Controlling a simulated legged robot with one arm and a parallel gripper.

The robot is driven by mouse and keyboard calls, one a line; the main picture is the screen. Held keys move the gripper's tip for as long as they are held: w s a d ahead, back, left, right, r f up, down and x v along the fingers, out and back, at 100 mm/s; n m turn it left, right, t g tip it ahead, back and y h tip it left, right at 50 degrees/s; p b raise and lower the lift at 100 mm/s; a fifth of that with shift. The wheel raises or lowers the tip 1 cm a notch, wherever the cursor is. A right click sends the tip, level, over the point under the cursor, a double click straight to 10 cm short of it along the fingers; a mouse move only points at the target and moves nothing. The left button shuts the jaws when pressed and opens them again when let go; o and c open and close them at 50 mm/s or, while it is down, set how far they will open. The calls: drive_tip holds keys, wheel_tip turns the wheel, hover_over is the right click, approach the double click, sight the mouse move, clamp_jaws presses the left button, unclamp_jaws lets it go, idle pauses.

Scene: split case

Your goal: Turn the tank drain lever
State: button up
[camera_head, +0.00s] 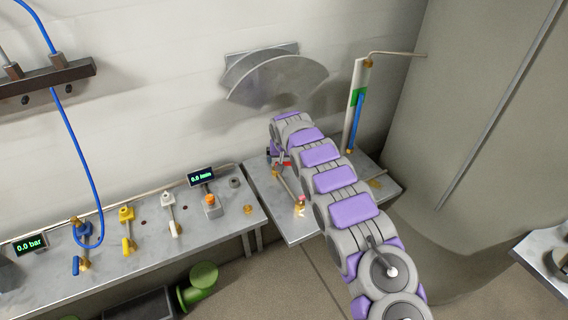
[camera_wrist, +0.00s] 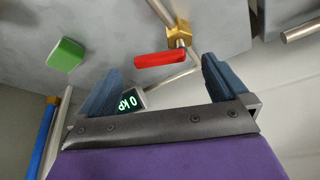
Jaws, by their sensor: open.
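The red lever (camera_wrist: 160,60) sits on a brass valve body (camera_wrist: 178,31) joined to a thin metal pipe. In the wrist view it lies across the gap between the blue fingertips of my gripper (camera_wrist: 160,66). My gripper is open, with one finger on each side of the lever in the picture. I see no contact, and cannot tell how far the lever is from the fingertips. In the head view a small part of the red lever (camera_head: 284,163) shows beside the far end of my arm, which hides much of the area.
A display (camera_wrist: 131,100) reads about 0 kP between the fingers. A green block (camera_wrist: 66,54) and blue tube (camera_wrist: 45,140) are at left. In the head view, an upright gauge (camera_head: 350,118) stands right of my arm, and a bench (camera_head: 160,262) with several valves is left.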

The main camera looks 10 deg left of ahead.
sight(284, 162)
drive_tip(key=shift+w+a+f, duration=0.1)
drive_tip(key=shift+w+f, duration=0.2)
drive_tip(key=shift+f, duration=0.2)
drive_tip(key=shift+b+x, duration=0.3)
drive_tip(key=shift+x, duration=0.6)
drive_tip(key=shift+c, duration=0.4)
drive_tip(key=c, duration=1)
drive_tip(key=shift+w+r+n+p, duration=0.1)
drive_tip(key=shift+r+n+p, duration=0.25)
drive_tip(key=shift+p, duration=0.75)
drive_tip(key=shift+w+f+n+y+p, duration=0.1)
drive_tip(key=shift+w+n+y+p, duration=0.1)
drive_tip(key=shift+n+y+p, duration=0.7)
drive_tip(key=shift+w+f+n+g+p, duration=0.15)
drive_tip(key=shift+w+n+g+p, duration=0.15)
drive_tip(key=shift+n+p, duration=0.6)
drive_tip(key=shift+w+n, duration=0.15)
drive_tip(key=shift+n, duration=0.3)
